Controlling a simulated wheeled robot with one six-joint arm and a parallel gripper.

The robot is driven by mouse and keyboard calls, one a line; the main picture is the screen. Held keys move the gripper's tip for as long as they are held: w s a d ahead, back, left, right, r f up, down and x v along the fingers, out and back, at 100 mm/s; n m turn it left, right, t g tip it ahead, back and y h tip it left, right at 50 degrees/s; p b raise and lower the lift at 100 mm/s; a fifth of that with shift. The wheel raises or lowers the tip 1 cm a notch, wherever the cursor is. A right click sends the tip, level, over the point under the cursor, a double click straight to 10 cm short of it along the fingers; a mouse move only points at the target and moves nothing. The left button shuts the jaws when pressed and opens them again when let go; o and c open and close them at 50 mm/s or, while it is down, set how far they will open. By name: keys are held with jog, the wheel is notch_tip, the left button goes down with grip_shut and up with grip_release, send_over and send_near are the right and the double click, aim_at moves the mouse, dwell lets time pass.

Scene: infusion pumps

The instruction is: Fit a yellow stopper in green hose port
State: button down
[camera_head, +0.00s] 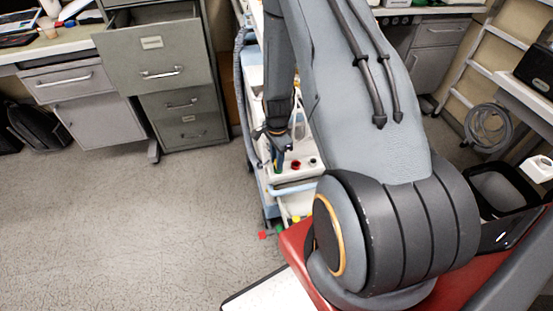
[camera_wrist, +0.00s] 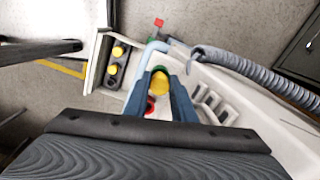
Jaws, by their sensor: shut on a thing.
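My gripper (camera_wrist: 161,92) is shut on a yellow stopper (camera_wrist: 160,83) in the wrist view. A green rim, seemingly the green hose port (camera_wrist: 160,69), shows just beyond the stopper, between the fingertips. The stopper overlaps it in this view; I cannot tell whether it is inside the port or above it. In the head view my gripper (camera_head: 278,164) points down at the left part of the pump cart's pale top, and the stopper is hidden there.
A red port (camera_wrist: 150,105) lies beside the fingers; it also shows in the head view (camera_head: 296,165), with a dark port (camera_head: 312,162) to its right. A side tray holds more yellow stoppers (camera_wrist: 113,70). A grey corrugated hose (camera_wrist: 250,70) runs right. A red block (camera_wrist: 159,22) lies beyond.

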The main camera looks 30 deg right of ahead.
jog(key=shift+f+b, duration=0.35)
jog(key=shift+f, duration=0.4)
jog(key=c, duration=1.4)
grip_release()
jog(key=shift+r, duration=0.1)
notch_tip(320, 180, up, 7)
jog(key=shift+f+b, duration=0.2)
jog(key=shift+b, duration=0.3)
jog(key=shift+a+r, duration=0.1)
jog(key=shift+r, duration=0.7)
jog(key=s+a+r+n, duration=0.7)
jog(key=r+n, duration=0.2)
jog(key=r, duration=0.2)
jog(key=s+a+r+n, duration=0.7)
jog(key=s+r+n, duration=0.1)
jog(key=r, duration=0.3)
jog(key=shift+a+n, duration=0.4)
jog(key=shift+n, duration=0.2)
